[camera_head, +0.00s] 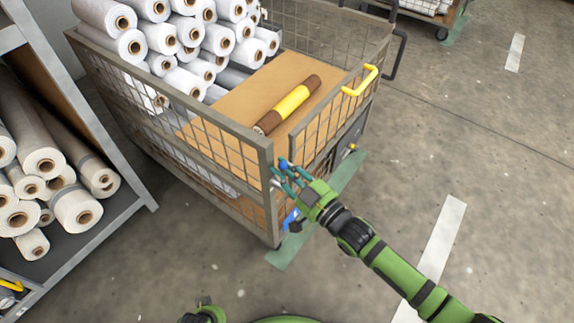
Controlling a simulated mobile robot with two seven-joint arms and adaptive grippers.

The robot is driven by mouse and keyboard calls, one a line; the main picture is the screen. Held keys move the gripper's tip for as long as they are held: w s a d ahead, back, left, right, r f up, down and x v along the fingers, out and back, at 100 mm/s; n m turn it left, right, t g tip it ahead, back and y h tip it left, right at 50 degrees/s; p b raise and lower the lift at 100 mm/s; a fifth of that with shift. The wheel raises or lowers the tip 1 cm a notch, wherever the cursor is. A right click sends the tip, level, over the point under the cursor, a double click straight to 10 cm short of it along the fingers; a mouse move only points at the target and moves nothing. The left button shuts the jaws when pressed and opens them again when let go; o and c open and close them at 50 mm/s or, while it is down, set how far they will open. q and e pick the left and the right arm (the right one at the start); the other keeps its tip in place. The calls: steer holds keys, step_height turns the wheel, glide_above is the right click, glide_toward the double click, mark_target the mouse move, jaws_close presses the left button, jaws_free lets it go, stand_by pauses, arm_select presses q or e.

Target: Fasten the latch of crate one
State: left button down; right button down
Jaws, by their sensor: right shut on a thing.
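The mesh crate (262,150) stands in the middle of the picture, taken to be crate one. Its front side at the right is a mesh gate (325,117) with a yellow handle (361,82) on its upper edge. The gate's near end stands by the corner post; I cannot tell if it is fully flush. My right gripper (284,176) is at this post, its fingers shut around a small blue part (284,164), apparently the latch. The fingers hide most of it. Another blue piece (291,217) shows lower on the post.
White rolls (160,37) are stacked in the crate; a brown roll with a yellow band (290,102) lies on cardboard (240,98). A rack (125,200) of rolls stands left. Open floor (480,150) lies right, another cart (440,20) behind.

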steer(key=c, duration=1.1)
jaws_free()
steer(key=shift+s, duration=0.1)
steer(key=v, duration=1.2)
